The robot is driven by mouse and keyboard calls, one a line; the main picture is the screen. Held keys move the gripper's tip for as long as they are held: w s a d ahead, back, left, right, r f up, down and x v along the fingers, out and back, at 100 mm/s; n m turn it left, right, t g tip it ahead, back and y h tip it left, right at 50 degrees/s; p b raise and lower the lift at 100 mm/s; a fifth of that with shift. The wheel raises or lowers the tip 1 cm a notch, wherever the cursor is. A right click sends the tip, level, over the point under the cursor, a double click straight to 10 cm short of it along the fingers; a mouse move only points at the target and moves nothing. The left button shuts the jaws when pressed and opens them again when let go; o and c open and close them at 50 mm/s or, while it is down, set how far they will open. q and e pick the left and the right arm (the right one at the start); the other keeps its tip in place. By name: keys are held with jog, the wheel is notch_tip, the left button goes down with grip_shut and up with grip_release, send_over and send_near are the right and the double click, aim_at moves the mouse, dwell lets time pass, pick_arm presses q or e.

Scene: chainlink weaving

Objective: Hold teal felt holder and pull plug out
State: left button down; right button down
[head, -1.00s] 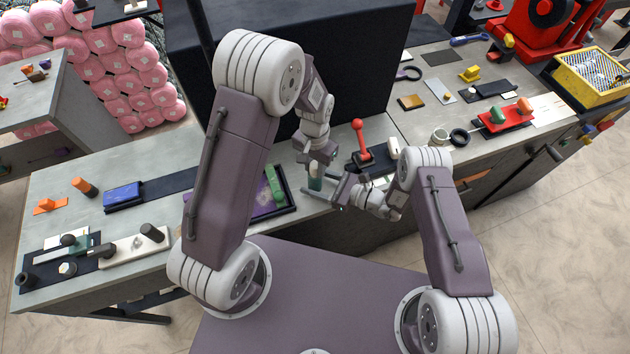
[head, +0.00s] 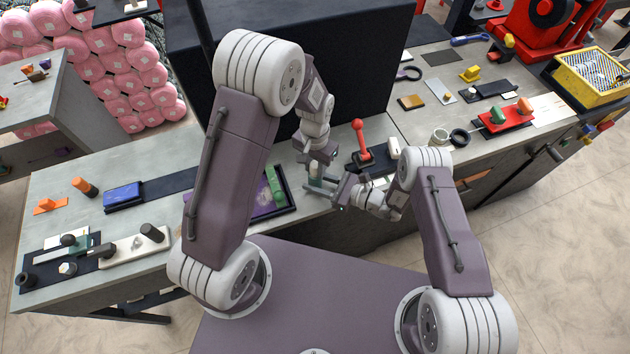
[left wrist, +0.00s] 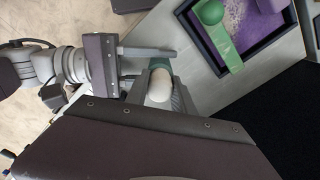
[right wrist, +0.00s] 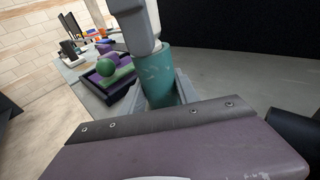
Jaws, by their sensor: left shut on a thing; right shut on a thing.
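The teal felt holder (right wrist: 158,80) is an upright teal cylinder in the right wrist view. My right gripper (right wrist: 157,92) is shut on it, with a grey finger on each side. In the left wrist view a white, rounded plug (left wrist: 158,88) sits between the fingers of my left gripper (left wrist: 160,98), which is shut on it. A teal edge of the holder (left wrist: 158,64) shows just beyond the plug. Both grippers meet at the bench's front edge in the head view, left (head: 319,176) above right (head: 340,190). How deep the plug sits is hidden.
A dark tray (head: 286,186) with a green piece lies left of the grippers. A red-knobbed lever (head: 360,140) and a white block (head: 393,147) stand close behind to the right. A tall black panel (head: 300,60) rises behind the bench.

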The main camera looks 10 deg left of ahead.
pick_arm(q)
jog(key=shift+r, duration=0.1)
jog(key=shift+r, duration=0.4)
jog(key=shift+r, duration=1.6)
jog(key=shift+r, duration=0.9)
jog(key=shift+r, duration=0.1)
jog(key=shift+r, duration=0.9)
pick_arm(e)
jog(key=c, duration=0.8)
grip_release()
